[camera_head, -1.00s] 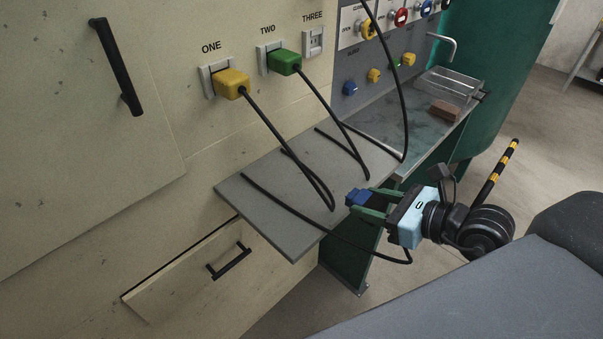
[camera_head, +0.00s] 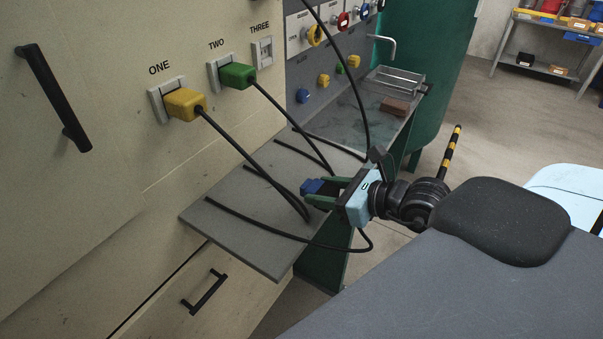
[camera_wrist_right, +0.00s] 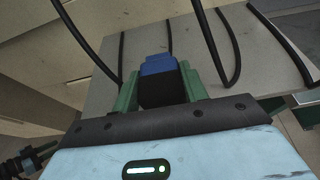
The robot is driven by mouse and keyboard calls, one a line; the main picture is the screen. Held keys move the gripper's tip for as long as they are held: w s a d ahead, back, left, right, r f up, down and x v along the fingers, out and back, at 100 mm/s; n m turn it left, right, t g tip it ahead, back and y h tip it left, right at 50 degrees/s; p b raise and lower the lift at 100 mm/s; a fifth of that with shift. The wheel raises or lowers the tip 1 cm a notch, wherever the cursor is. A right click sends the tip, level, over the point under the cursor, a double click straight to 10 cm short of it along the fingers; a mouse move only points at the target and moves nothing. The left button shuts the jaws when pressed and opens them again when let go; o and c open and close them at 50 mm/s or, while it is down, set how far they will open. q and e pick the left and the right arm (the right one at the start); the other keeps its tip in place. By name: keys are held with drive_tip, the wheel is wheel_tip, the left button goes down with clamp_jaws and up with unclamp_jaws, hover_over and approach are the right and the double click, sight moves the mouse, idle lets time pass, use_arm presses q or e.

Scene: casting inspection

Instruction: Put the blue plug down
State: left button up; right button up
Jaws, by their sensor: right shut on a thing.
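The blue plug (camera_head: 313,186) is between the green fingers of my right gripper (camera_head: 322,192), which is shut on it. The plug is held over the right part of the grey shelf (camera_head: 235,228); I cannot tell whether it touches the shelf. In the right wrist view the blue plug (camera_wrist_right: 160,65) sits between the two fingertips (camera_wrist_right: 158,84), with the shelf (camera_wrist_right: 110,80) behind it. A black cable hangs below the right gripper and runs onto the shelf. My left gripper is not in view.
A yellow plug (camera_head: 184,104) is in socket ONE and a green plug (camera_head: 236,76) in socket TWO. Socket THREE (camera_head: 263,52) is empty. Their black cables cross the shelf. A drawer handle (camera_head: 205,291) sticks out below. A brown block (camera_head: 395,106) lies on the metal bench beyond.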

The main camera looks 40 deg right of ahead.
drive_tip(key=w+d, duration=0.1)
drive_tip(key=w, duration=0.5)
drive_tip(key=w+d, duration=0.1)
drive_tip(key=w, duration=0.3)
drive_tip(key=shift+d+f, duration=0.1)
drive_tip(key=shift+d, duration=0.25)
drive_tip(key=shift+w+f, duration=0.2)
drive_tip(key=shift+f, duration=1.65)
drive_tip(key=shift+f, duration=0.25)
drive_tip(key=o, duration=1.1)
drive_tip(key=shift+r, duration=0.1)
drive_tip(key=shift+s+d+r, duration=0.1)
drive_tip(key=shift+s+r, duration=0.05)
drive_tip(key=shift+r, duration=0.1)
drive_tip(key=shift+p+v, duration=0.4)
drive_tip(key=shift+v, duration=5.45)
drive_tip(key=shift+f, duration=0.15)
